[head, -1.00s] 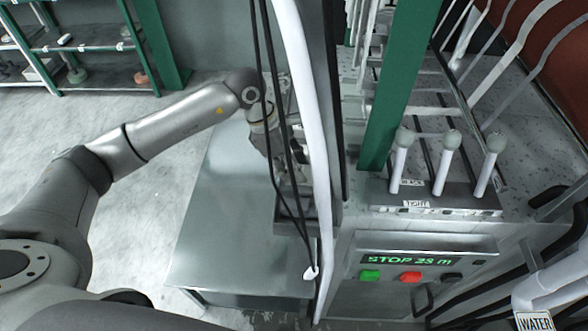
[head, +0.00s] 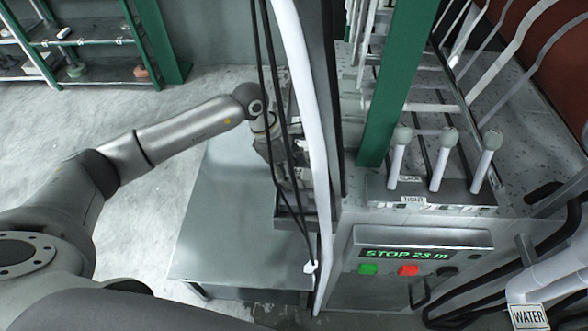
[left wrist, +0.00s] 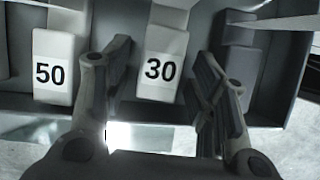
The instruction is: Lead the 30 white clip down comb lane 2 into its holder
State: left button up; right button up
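The white clip marked 30 (left wrist: 160,68) stands in a dark tray, seen in the left wrist view. My left gripper (left wrist: 163,75) is open, with one finger on each side of this clip and visible gaps between fingers and clip. In the head view the left gripper (head: 291,172) is over the tray (head: 296,222) on the steel table, partly hidden by black cables and a white pipe. The clip cannot be made out in the head view. The comb lanes and holder cannot be told apart clearly. My right gripper is not in view.
A white clip marked 50 (left wrist: 54,68) stands left of it, and a grey block (left wrist: 238,55) stands on the right. The steel table (head: 225,235) is bare at front left. A green post (head: 392,90), capped levers (head: 442,160) and a "STOP 23 m" panel (head: 408,254) stand right.

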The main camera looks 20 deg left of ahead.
pick_arm(q)
jog(key=shift+r+p, duration=0.1)
jog(key=shift+p, duration=0.2)
jog(key=b+v, duration=0.3)
jog(key=v, duration=0.7)
jog(key=shift+r, duration=0.3)
